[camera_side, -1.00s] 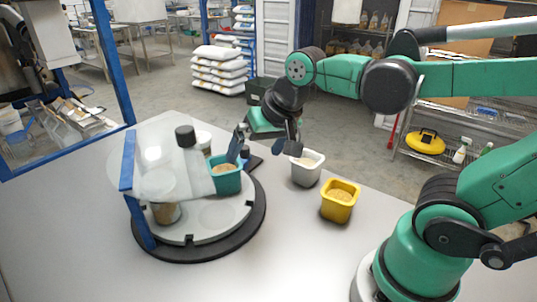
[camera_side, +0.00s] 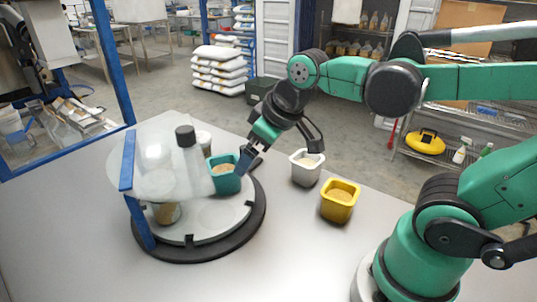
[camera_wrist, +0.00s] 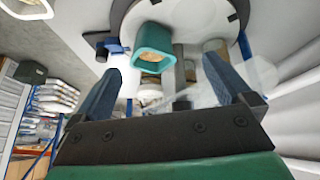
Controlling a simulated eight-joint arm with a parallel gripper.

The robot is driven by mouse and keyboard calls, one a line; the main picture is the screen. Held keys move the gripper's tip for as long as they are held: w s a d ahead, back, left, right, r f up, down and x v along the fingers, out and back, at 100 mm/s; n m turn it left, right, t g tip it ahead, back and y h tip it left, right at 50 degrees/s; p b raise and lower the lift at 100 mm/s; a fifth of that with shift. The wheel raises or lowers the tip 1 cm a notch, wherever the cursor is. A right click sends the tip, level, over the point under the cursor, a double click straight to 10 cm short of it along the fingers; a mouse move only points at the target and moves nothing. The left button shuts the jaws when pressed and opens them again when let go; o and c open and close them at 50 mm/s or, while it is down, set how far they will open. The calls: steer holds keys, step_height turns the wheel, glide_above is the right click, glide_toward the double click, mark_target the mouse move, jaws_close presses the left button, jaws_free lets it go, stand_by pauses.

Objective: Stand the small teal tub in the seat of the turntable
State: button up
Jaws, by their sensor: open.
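The small teal tub (camera_side: 226,178) stands upright on the right part of the turntable's pale disc (camera_side: 205,222), with tan grainy stuff inside. Whether it sits fully down in a seat cannot be told, as its foot is partly hidden. My gripper (camera_side: 281,156) is open and empty, just right of the tub and tilted. One blue finger is close to the tub's right rim; contact cannot be told. In the wrist view, the tub (camera_wrist: 148,58) shows beyond and between the spread fingers of my gripper (camera_wrist: 168,76).
A clear cover (camera_side: 160,165) on a blue frame (camera_side: 138,215) hangs over the turntable's left part, with jars beneath it. A white tub (camera_side: 305,170) and a yellow tub (camera_side: 338,205) stand right of the turntable. The front of the table (camera_side: 290,260) is clear.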

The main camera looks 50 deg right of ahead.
steer(key=w+r+n+g, duration=0.2)
steer(key=w+n+g, duration=0.1)
steer(key=w+n, duration=0.25)
steer(key=n+g, duration=0.3)
steer(key=n, duration=0.1)
glide_toward(224, 165)
steer(key=s+a, duration=0.2)
steer(key=shift+s+d+f, duration=0.1)
steer(key=shift+f, duration=3.95)
steer(key=c, duration=1)
steer(key=shift+o, duration=0.2)
step_height(224, 165, up, 5)
